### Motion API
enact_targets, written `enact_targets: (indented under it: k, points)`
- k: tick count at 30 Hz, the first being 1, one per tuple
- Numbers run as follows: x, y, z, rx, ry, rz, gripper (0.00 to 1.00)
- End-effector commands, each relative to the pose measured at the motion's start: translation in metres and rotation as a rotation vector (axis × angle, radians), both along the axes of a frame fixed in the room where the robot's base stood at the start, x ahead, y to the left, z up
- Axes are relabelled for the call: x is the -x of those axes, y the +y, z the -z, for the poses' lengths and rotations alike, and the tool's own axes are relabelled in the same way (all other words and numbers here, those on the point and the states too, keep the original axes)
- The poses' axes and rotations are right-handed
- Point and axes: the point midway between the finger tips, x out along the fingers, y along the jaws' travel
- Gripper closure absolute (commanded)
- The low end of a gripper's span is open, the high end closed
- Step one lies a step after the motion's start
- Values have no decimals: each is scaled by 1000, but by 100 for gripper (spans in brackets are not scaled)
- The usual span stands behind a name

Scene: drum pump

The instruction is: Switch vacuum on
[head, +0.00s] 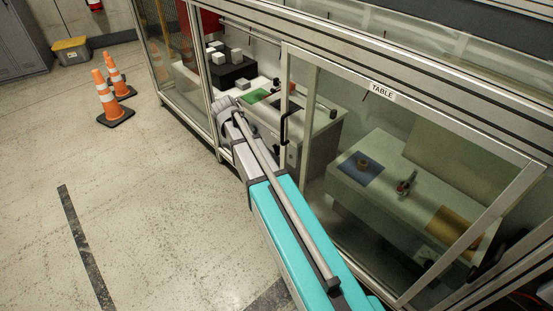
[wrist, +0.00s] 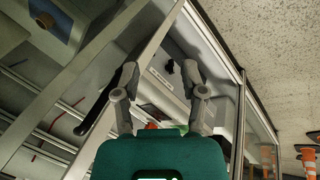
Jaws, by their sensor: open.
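My gripper (wrist: 158,80) is open and empty in the wrist view, its two grey fingers apart. Beyond the fingers is a pale panel (wrist: 152,98) with a small printed label and a black knob-like part (wrist: 169,67). I cannot read the label, so I cannot tell whether this is the vacuum switch. A black door handle (wrist: 106,102) is just left of the left finger; I cannot tell if they touch. In the head view the handle (head: 285,126) is on the framed enclosure door, beside the end of my arm. My fingers are not clear there.
The glazed enclosure door (head: 391,114) bears a "TABLE" sign (head: 382,91). Orange cones (head: 106,100) stand left; open floor (head: 130,185) lies between.

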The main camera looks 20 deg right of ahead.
Motion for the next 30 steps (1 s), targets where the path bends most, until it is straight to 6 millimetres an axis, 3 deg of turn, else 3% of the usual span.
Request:
enact_targets:
  k: [1,3,30]
  points:
    - [-14,-3,19,17,-5,18,46]
    - [-26,-8,31,45,-13,44,46]
    - [-184,-66,170,396,-174,364,46]
